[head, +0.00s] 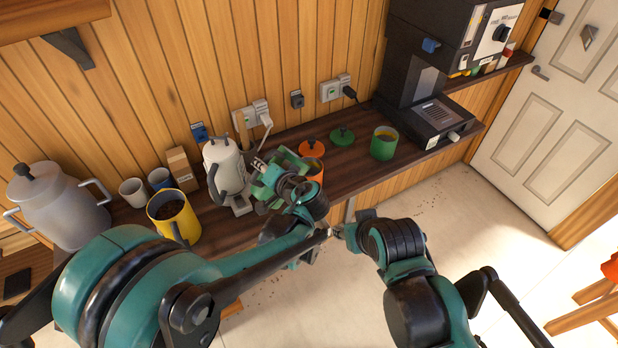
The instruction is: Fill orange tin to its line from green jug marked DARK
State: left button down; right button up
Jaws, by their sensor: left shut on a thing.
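The orange tin (316,172) stands on the dark counter, partly hidden by my left gripper, with dark brown stuff in its mouth. My left gripper (272,178) is just left of it, shut on a green thing, apparently the green jug (291,158). The arm hides much of the jug, so its marking, contents and exact tilt cannot be read. The fill line on the tin cannot be made out. My right arm ends near the picture's middle, low in front of the counter, at what may be its gripper (342,231); its fingers are not clear.
An orange lid (312,148) and a green lid (342,137) lie behind the tin. A green container (384,146) stands right, near a dark machine (432,115). A white kettle (224,165), a yellow jug (180,227) with dark contents and a grey urn (62,208) stand left.

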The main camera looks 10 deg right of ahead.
aim_at(267, 156)
pick_arm(q)
jog(key=shift+w+d+r+m+y+p, duration=0.15)
jog(key=shift+w+d+r+m+p, duration=0.1)
jog(key=shift+r, duration=0.15)
jog(key=shift+w+d+r+m+y+p, duration=0.15)
jog(key=shift+d+r+p, duration=0.1)
jog(key=shift+r, duration=0.15)
jog(key=shift+w+d+r+m+g, duration=0.15)
jog(key=shift+d+r+m+g, duration=0.15)
jog(key=shift+r+g, duration=0.1)
jog(key=shift+w+d+r+m+y+p, duration=0.3)
jog(key=shift+d+r+m+y+p, duration=0.2)
jog(key=shift+r, duration=0.2)
jog(key=shift+w+d+r, duration=0.2)
jog(key=shift+d+r, duration=0.15)
jog(key=shift+d, duration=0.1)
jog(key=shift+a, duration=0.1)
